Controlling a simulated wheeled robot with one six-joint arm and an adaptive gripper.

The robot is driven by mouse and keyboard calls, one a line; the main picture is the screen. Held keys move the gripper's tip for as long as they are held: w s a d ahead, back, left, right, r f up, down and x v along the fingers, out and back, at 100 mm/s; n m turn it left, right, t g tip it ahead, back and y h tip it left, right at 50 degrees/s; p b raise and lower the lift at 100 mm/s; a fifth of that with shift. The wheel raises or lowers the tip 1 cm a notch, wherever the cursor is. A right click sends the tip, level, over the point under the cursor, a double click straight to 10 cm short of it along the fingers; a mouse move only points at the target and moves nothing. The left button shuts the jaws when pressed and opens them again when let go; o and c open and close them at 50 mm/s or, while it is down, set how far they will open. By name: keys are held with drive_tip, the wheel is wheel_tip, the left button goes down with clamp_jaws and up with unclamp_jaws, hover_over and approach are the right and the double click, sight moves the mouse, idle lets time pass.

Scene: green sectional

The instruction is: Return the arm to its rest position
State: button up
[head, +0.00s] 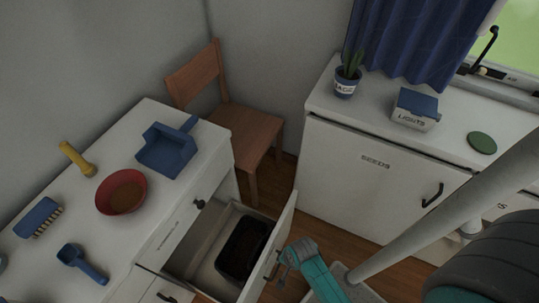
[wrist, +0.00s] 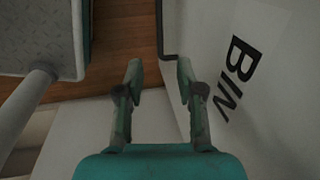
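My gripper (head: 284,260) is beside the front of the open drawer (head: 288,222) in the head view. In the wrist view my gripper (wrist: 159,66) has its two teal fingers spread apart, with nothing held between them. The white drawer front (wrist: 245,120), marked BIN, is close along the right finger. A dark handle (wrist: 162,40) on it shows just beyond the fingertips; I cannot tell whether the fingers touch it. My teal forearm runs to the lower right in the head view.
A black bin (head: 243,247) sits in the drawer. The left counter (head: 216,139) holds a red bowl (head: 122,192), blue dustpan (head: 168,150), scoop, brush and yellow torch-like item. A wooden chair (head: 240,130) stands behind. The SEEDS cabinet (head: 340,170) is at right, with floor between.

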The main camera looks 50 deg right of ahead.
drive_tip(key=s+a+r+n+t, duration=0.1)
drive_tip(key=s+r+n+t, duration=0.3)
drive_tip(key=r, duration=0.8)
drive_tip(key=s+a+r+n+t, duration=0.2)
drive_tip(key=s+r+n+t, duration=0.2)
drive_tip(key=r, duration=0.9)
drive_tip(key=s+a+r+n+t, duration=0.2)
drive_tip(key=r+n, duration=0.4)
drive_tip(key=r, duration=0.7)
drive_tip(key=s+t, duration=0.1)
drive_tip(key=t, duration=0.1)
drive_tip(key=shift+s+a+r+t+h, duration=0.15)
drive_tip(key=shift+s+r+t+h, duration=0.05)
drive_tip(key=shift+s+t+h, duration=0.2)
